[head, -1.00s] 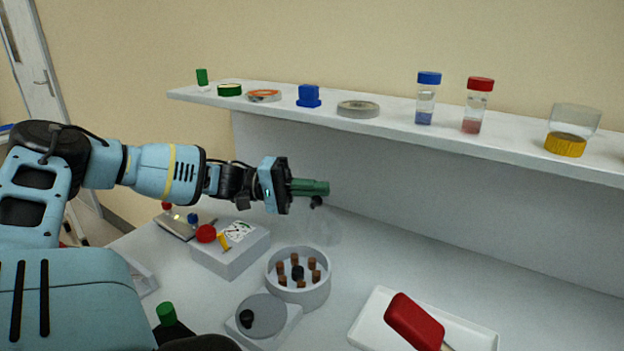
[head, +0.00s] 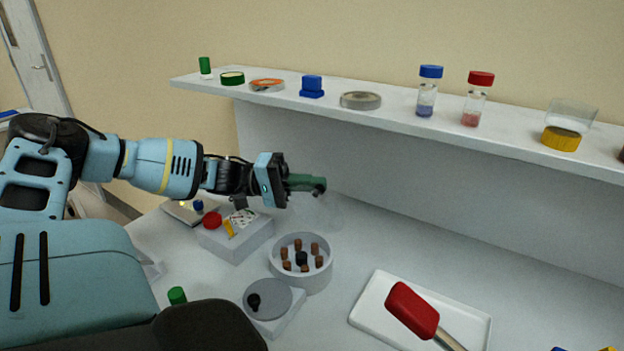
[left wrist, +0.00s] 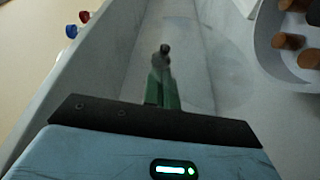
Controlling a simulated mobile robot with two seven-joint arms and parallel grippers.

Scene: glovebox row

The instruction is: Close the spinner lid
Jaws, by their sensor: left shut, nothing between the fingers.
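The spinner (head: 300,282) is a round white bowl with several brown tubes and a dark centre hub, uncovered on the bench. Its clear lid (head: 325,214) stands raised behind the bowl and is faint to see. In the left wrist view, the bowl's wall (left wrist: 262,48) is at upper right and the lid (left wrist: 225,70) shows as a pale disc. My left gripper (head: 318,184) has green fingers, shut and empty, above the bowl near the lid's upper edge. A dark knob (left wrist: 165,48) shows at the fingertips; contact is unclear. My right gripper is out of view.
A grey-topped device (head: 275,297) with a black knob stands in front of the bowl. A white box (head: 240,245) is to its left. A white tray (head: 370,312) with a red-headed tool (head: 412,310) lies at right. A shelf (head: 390,112) of jars runs above.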

